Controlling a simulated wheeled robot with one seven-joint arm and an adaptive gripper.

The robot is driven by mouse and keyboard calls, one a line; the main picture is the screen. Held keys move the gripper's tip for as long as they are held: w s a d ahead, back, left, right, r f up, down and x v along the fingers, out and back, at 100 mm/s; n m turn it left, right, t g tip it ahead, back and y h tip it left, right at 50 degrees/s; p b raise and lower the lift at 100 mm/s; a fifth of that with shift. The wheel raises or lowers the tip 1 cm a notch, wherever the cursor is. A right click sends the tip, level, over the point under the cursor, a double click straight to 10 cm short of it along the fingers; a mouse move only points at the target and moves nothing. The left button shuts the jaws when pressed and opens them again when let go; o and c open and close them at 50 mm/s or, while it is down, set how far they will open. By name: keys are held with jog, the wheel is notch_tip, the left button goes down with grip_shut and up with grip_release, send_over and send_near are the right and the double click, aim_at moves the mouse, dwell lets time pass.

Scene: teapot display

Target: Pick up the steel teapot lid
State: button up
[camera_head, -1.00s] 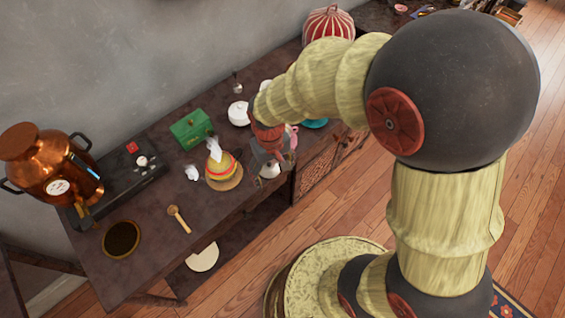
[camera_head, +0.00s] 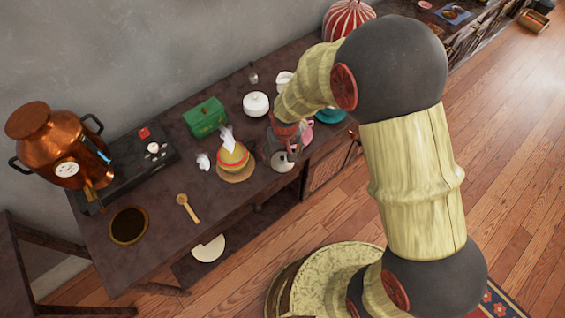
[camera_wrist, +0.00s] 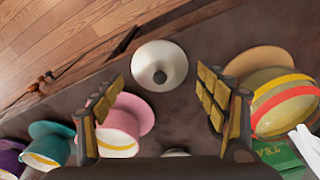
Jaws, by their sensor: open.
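The steel teapot lid (camera_wrist: 159,66) is a pale round disc with a dark knob. It lies on the dark table (camera_wrist: 180,115). In the wrist view it sits at upper middle, between and slightly beyond the fingertips. My gripper (camera_wrist: 160,78) is open and empty, with its fingers on either side of the lid's line. In the head view the lid (camera_head: 283,161) shows near the table's front edge, just below my gripper (camera_head: 283,146), partly hidden by it. I cannot tell the exact height gap.
A pink cup (camera_wrist: 122,125) stands close to the left finger. A striped yellow cup (camera_wrist: 285,100) on a saucer is to the right. A green box (camera_head: 205,117), a white pot (camera_head: 256,104) and a wooden spoon (camera_head: 187,207) are on the table.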

jog(key=shift+w+f, duration=0.15)
jog(key=shift+f, duration=0.8)
jog(key=shift+c, duration=0.6)
jog(key=c, duration=0.9)
jog(key=shift+s, duration=0.2)
jog(key=c, duration=0.5)
